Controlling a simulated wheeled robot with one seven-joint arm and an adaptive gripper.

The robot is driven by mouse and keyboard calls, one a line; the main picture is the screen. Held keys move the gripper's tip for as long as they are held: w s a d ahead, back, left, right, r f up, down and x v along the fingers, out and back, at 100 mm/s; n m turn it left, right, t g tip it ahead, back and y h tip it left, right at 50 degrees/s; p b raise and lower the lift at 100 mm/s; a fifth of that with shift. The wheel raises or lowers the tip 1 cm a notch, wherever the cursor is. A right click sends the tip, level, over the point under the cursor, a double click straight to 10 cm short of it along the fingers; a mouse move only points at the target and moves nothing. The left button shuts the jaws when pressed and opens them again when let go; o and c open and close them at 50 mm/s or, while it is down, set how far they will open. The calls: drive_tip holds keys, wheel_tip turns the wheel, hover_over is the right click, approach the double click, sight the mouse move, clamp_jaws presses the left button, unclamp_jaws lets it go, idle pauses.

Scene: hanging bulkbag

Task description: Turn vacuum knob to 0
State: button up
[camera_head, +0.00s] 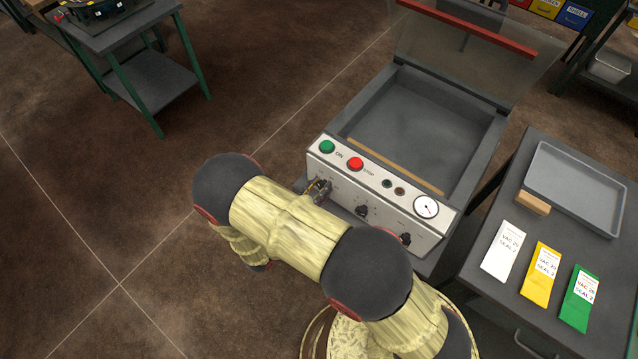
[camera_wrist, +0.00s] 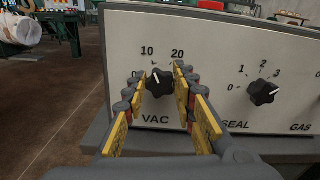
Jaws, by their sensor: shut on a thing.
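The vacuum knob (camera_wrist: 160,84) is a black lobed knob above the letters VAC on the white control panel (camera_wrist: 225,55). The knob's pale pointer line leans up, a little left, toward the 10. My gripper (camera_wrist: 158,90) has its yellow-padded fingers on either side of the knob and is shut on it. In the head view my gripper (camera_head: 319,189) is at the left knob of the panel, partly behind my arm.
The SEAL knob (camera_wrist: 263,92) stands to the right, with the GAS knob (camera_head: 405,238) beyond it. Above are a green ON button (camera_head: 327,147), a red STOP button (camera_head: 355,164) and a gauge (camera_head: 426,207). The lid (camera_head: 470,45) is open. A side table (camera_head: 482,268) holds bags and a tray.

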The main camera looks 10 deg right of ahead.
drive_tip(key=n+p, duration=0.3)
drive_tip(key=n, duration=0.3)
drive_tip(key=shift+n, duration=0.3)
drive_tip(key=n+p, duration=0.1)
drive_tip(key=n, duration=0.2)
drive_tip(key=n+p, duration=0.1)
drive_tip(key=n, duration=0.2)
drive_tip(key=shift+w+a+f, duration=0.15)
drive_tip(key=shift+p, duration=0.3)
drive_tip(key=o, duration=1.2)
drive_tip(key=v, duration=1.2)
